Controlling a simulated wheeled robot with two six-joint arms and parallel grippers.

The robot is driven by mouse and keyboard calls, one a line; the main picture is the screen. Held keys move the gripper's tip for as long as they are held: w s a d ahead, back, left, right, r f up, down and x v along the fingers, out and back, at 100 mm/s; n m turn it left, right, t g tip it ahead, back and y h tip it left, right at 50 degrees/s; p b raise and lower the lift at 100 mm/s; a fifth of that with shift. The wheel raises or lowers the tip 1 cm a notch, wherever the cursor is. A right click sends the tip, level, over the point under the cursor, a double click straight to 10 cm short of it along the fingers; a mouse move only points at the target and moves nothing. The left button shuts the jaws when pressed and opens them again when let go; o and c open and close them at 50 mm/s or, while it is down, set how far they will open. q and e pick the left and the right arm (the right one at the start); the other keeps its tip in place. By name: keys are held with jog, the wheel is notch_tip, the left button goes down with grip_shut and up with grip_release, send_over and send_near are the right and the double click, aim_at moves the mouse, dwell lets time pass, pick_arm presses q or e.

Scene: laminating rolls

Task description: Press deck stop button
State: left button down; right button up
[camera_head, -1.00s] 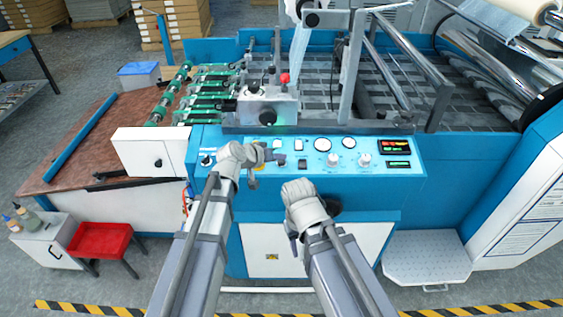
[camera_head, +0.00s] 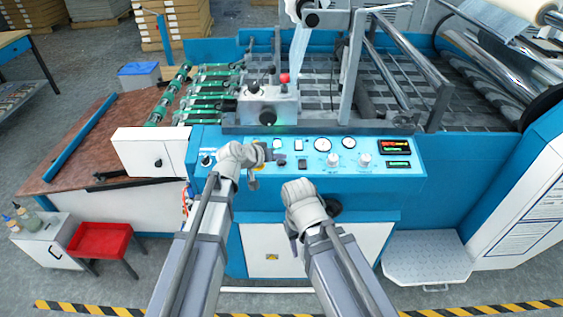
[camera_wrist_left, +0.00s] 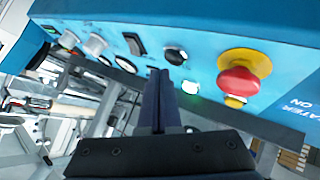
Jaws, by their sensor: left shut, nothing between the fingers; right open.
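The blue control panel (camera_head: 380,171) carries several buttons, dials and displays. My left gripper (camera_head: 270,153) is shut and empty, close in front of the panel's left part. In the left wrist view its dark fingers (camera_wrist_left: 160,75) point at the panel, beside a round black button (camera_wrist_left: 175,55) and a white button (camera_wrist_left: 190,87). A red mushroom button (camera_wrist_left: 240,78) with a yellow collar is to their right, apart from them. I cannot read which button is the deck stop, nor tell if the fingertips touch one. My right gripper (camera_head: 297,188) is below the panel; its fingers are hard to make out.
A grey box (camera_head: 268,106) with a red knob (camera_head: 285,78) stands above the panel on the machine. A white cabinet (camera_head: 150,152) is left of the panel, a red stool (camera_head: 100,240) on the floor, and a metal step (camera_head: 425,257) at right.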

pick_arm(q)
jog(key=shift+f, duration=0.1)
jog(key=shift+w+f+b, duration=0.15)
jog(key=shift+f+b, duration=0.15)
jog(key=shift+b, duration=0.1)
jog(key=shift+f+b, duration=0.4)
dwell(0.8)
jog(key=shift+r, duration=0.1)
jog(key=shift+r+p, duration=0.7)
jog(key=shift+p, duration=0.1)
jog(key=r+p, duration=0.2)
jog(key=s+r+p, duration=0.1)
jog(key=r+p, duration=0.2)
jog(key=shift+s, duration=0.2)
dwell(0.9)
